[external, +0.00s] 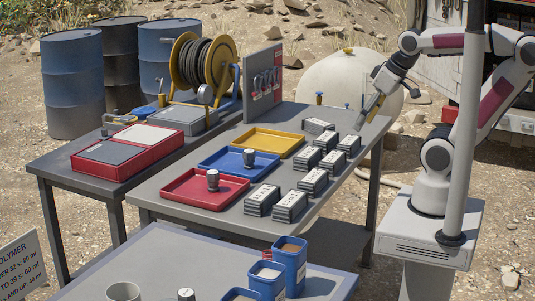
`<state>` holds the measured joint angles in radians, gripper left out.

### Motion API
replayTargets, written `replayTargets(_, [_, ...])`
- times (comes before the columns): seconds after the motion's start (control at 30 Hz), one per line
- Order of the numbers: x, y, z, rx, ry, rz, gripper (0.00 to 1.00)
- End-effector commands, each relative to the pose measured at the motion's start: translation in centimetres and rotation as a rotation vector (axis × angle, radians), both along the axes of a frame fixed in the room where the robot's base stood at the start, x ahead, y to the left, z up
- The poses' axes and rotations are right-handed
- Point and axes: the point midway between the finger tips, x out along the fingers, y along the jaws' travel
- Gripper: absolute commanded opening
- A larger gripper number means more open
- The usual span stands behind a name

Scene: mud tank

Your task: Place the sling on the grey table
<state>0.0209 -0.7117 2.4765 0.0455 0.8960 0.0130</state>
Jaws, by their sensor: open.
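I cannot pick out a sling with certainty in the external view. Several tables look grey: the middle one (222,219) with trays, the left one (60,166), and the front one (165,262), which has a bluish edge. My gripper (364,120) is at the right, pointing down and left, above or beside the right end of the middle table. It is open. Its fingers are small in the picture, and I see nothing clearly held between them.
Red (178,190), blue (212,162) and yellow (246,140) trays stand on the middle table. Several labelled grey blocks (312,181) crowd its right side. A pole (466,140) stands before my arm. Blue-sided cups (290,262) stand on the front table.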

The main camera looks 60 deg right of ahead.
Motion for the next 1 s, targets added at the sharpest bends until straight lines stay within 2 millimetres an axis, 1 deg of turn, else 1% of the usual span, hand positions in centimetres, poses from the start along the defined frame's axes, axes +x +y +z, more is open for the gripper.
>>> replayTargets(0.17, [2.1, 0.6, 0.5, 0.099, 0.021, -0.088, 0.61])
replayTargets(0.27, [3.8, 0.9, 0.8, 0.170, 0.034, -0.150, 0.61])
replayTargets(0.53, [8.9, 1.2, 1.7, 0.370, 0.060, -0.334, 0.61])
replayTargets(0.77, [13.7, 0.3, 2.2, 0.538, 0.071, -0.497, 0.61])
replayTargets(1.0, [18.8, -1.7, 2.4, 0.714, 0.077, -0.674, 0.61])
